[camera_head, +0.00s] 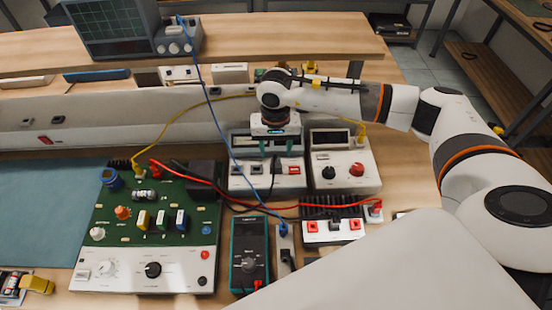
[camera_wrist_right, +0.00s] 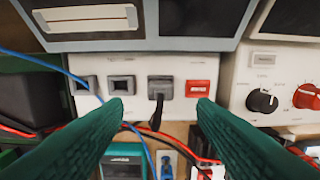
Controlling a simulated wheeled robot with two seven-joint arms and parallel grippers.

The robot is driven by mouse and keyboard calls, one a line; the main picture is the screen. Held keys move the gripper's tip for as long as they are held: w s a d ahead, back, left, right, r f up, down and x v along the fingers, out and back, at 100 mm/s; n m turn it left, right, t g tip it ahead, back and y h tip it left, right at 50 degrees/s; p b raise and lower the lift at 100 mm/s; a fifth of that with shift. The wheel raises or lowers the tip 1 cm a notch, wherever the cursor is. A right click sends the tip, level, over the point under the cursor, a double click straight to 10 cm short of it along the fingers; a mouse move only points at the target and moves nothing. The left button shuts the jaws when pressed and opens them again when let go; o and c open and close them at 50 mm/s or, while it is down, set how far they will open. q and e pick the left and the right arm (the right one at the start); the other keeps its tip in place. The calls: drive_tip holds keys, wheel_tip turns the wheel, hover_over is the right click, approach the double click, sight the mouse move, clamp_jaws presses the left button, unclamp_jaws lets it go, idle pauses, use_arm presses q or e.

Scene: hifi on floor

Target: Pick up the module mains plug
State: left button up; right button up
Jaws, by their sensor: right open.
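The module mains plug appears to be the dark grey plug (camera_wrist_right: 160,88) with a black cord, seated in the front of a white module (camera_wrist_right: 95,104), between empty-looking sockets and a red switch. In the head view my right gripper (camera_head: 276,150) points down over the same module (camera_head: 240,181); the plug is small there. Whether the fingers touch the plug I cannot tell. My left gripper is not in view.
A power supply with knobs (camera_head: 345,177) stands just right of the module. A green circuit board (camera_head: 150,220) lies left, a multimeter (camera_head: 249,250) in front. Red and blue cables (camera_head: 215,110) cross near the gripper. A grey trunking (camera_head: 90,115) runs behind.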

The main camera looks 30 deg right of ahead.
sight(276, 162)
drive_tip(key=shift+f, duration=0.65)
wheel_tip(276, 162, down, 4)
drive_tip(key=p, duration=0.3)
drive_tip(key=shift+f, duration=0.5)
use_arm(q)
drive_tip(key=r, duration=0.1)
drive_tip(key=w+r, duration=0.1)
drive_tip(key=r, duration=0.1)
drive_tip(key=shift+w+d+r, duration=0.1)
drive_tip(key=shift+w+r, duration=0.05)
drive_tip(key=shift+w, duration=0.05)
use_arm(e)
drive_tip(key=shift+f, duration=0.15)
drive_tip(key=shift+c, duration=0.2)
drive_tip(key=c, duration=1)
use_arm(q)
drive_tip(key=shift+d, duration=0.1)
use_arm(e)
drive_tip(key=shift+o, duration=0.2)
